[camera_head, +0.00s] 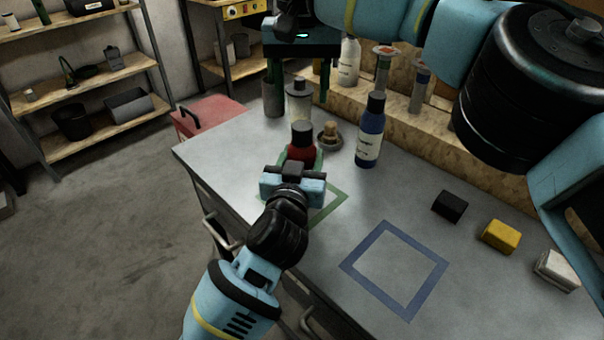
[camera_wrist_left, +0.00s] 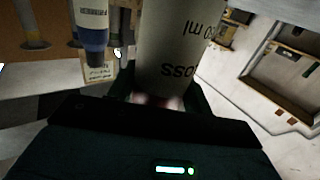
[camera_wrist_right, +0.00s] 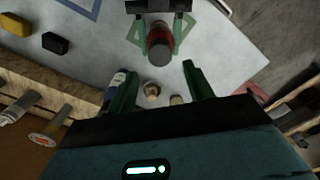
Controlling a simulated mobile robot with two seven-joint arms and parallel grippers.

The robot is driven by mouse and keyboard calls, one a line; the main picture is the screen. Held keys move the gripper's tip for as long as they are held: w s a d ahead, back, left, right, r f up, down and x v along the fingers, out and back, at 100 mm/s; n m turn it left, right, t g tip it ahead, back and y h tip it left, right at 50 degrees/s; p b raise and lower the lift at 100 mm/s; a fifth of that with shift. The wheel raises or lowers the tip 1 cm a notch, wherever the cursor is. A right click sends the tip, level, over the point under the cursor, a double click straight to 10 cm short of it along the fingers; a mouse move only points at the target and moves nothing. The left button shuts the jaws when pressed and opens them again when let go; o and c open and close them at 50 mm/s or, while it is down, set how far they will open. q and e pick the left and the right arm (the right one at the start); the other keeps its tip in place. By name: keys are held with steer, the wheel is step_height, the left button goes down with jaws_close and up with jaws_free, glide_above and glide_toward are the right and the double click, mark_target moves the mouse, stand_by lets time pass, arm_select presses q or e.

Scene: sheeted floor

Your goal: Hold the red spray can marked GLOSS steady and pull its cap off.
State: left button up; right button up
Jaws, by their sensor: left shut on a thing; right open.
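The red spray can (camera_head: 301,152) stands upright on the bench with its dark cap (camera_head: 302,131) on top. My left gripper (camera_head: 298,166) is shut around the can's body from the front. In the left wrist view the can's pale label (camera_wrist_left: 180,50) fills the middle, with "GLOSS" partly readable upside down. My right gripper (camera_head: 302,98) is open and empty, pointing down above and behind the can. In the right wrist view the cap (camera_wrist_right: 160,55) lies just beyond the gap between the open fingers (camera_wrist_right: 160,68), apart from them. The can's base is hidden.
A blue bottle (camera_head: 370,135) stands right of the can. A small dish with a cork-coloured piece (camera_head: 329,133) and a black-capped bottle (camera_head: 298,103) are behind it. Green (camera_head: 325,213) and blue (camera_head: 395,268) square outlines mark the bench. Black (camera_head: 449,206), yellow (camera_head: 500,236) and white (camera_head: 557,269) blocks lie right.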

steer(key=shift+o, duration=0.9)
steer(key=m, duration=0.2)
steer(key=f+m, duration=0.1)
steer(key=m, duration=0.1)
steer(key=shift+s, duration=0.35)
steer(key=m, duration=0.2)
steer(key=shift+s+f+m, duration=0.15)
steer(key=shift+m, duration=0.25)
steer(key=m, duration=0.4)
steer(key=shift+s+y, duration=0.3)
steer(key=m+t, duration=0.1)
steer(key=m, duration=0.3)
steer(key=m+t+y, duration=0.2)
steer(key=m+t, duration=0.1)
steer(key=m, duration=1.1)
glide_toward(302, 125)
steer(key=r, duration=0.2)
steer(key=shift+s+d, duration=0.1)
steer(key=shift+d, duration=0.15)
steer(key=shift+f, duration=0.15)
steer(key=x, duration=1.2)
steer(key=shift+s, duration=0.2)
